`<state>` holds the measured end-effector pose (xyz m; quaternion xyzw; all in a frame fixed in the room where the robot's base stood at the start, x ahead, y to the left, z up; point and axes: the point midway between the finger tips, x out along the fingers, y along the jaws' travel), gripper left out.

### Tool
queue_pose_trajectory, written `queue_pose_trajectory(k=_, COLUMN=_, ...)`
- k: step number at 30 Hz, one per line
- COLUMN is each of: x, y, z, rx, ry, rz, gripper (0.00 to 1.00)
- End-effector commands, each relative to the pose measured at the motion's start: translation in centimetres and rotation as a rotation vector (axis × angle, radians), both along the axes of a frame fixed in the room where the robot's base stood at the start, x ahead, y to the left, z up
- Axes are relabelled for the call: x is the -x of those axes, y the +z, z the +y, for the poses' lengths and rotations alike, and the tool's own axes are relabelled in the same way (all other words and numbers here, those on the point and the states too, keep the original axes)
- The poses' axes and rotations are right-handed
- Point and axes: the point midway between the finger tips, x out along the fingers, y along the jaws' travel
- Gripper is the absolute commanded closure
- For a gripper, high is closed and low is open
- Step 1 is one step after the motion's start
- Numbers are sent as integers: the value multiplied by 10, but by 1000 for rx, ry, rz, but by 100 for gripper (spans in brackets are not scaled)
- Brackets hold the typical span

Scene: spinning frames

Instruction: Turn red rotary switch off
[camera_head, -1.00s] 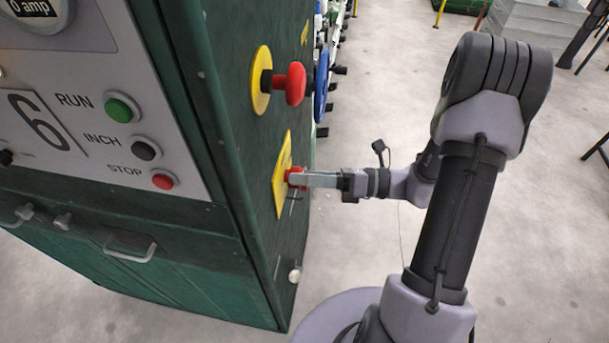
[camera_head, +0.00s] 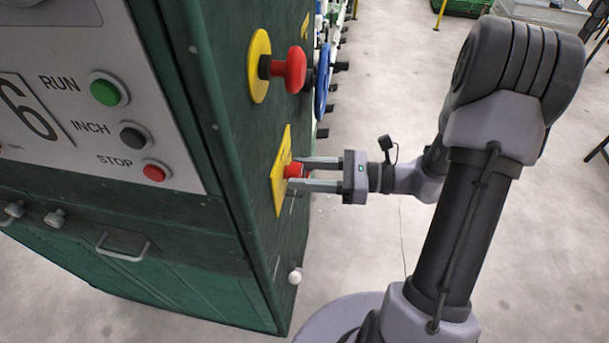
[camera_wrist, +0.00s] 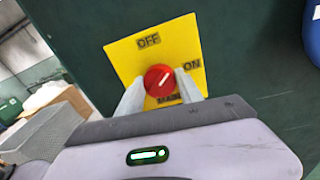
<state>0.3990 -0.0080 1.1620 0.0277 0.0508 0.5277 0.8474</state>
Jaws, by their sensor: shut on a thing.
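The red rotary switch (camera_head: 293,170) sits on a yellow plate (camera_head: 280,190) on the side of the green cabinet. In the wrist view the round red knob (camera_wrist: 158,80) shows a white mark pointing to the upper right, between the words OFF and ON on the plate (camera_wrist: 127,57). My gripper (camera_head: 299,173) is shut on the knob, with one finger above and one below it in the head view. In the wrist view the fingers (camera_wrist: 158,90) lie on either side of the knob; their exact contact is hard to see.
A red mushroom knob (camera_head: 290,69) on a yellow disc (camera_head: 259,66) sticks out above the switch, with a blue wheel (camera_head: 322,78) behind it. A white knob (camera_head: 295,276) is low on the cabinet side. The floor right of the cabinet is open.

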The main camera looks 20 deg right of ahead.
Motion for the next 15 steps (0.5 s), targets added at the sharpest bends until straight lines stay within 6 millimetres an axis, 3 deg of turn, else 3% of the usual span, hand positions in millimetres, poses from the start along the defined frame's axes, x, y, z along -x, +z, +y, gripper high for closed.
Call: queue_pose_trajectory(k=15, x=1, y=-4, z=0, rx=243, ry=0, rz=-420, gripper=98)
